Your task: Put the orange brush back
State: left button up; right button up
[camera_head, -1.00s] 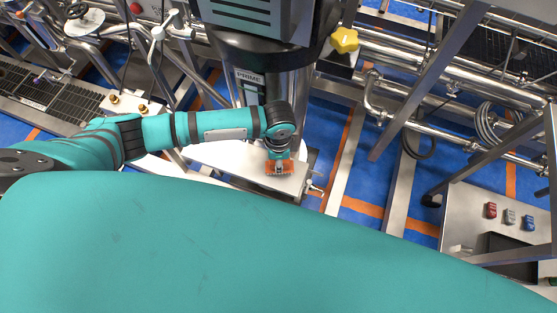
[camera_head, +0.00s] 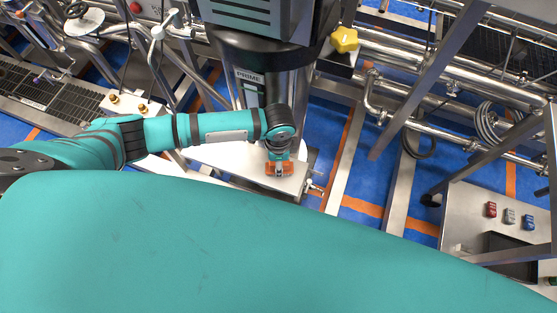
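The orange brush (camera_head: 288,169) is small in the head view, over the pale flat surface at the foot of the machine column. My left arm comes in from the left, and its gripper (camera_head: 280,171) points down right at the brush. The grey fingers overlap the brush, so whether they grip it or only stand around it is too small to tell. Whether the brush touches the surface is also unclear. My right gripper is out of view; a large teal arm part of mine fills the foreground.
A dark machine column marked PRIME (camera_head: 250,80) stands right behind the gripper. A yellow knob (camera_head: 344,40) sits at its upper right. Steel pipes and frames fill the right side. A steel panel (camera_head: 465,215) with red, grey and blue items stands at far right.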

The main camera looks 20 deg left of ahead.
pick_arm(q)
notch_tip(320, 180, up, 12)
dwell(0.4)
dwell(0.4)
jog(key=s+d+r+n+t+h, duration=0.1)
jog(key=s+d+n+t+h, duration=0.1)
jog(key=s+d+n+h, duration=0.3)
jog(key=s+a+n+t+y, duration=0.2)
jog(key=s+a+n+y, duration=0.45)
jog(key=a, duration=0.75)
jog(key=s+f+g+h, duration=0.1)
jog(key=s+f, duration=0.1)
jog(key=f, duration=1.2)
jog(key=s+f+g+h, duration=0.1)
jog(key=s+f, duration=0.1)
jog(key=f, duration=1.3)
jog(key=s+a+f+g, duration=0.1)
jog(key=s+a+f, duration=0.1)
jog(key=s+f, duration=1.2)
jog(key=shift+s+a, duration=0.35)
jog(key=shift+s, duration=0.75)
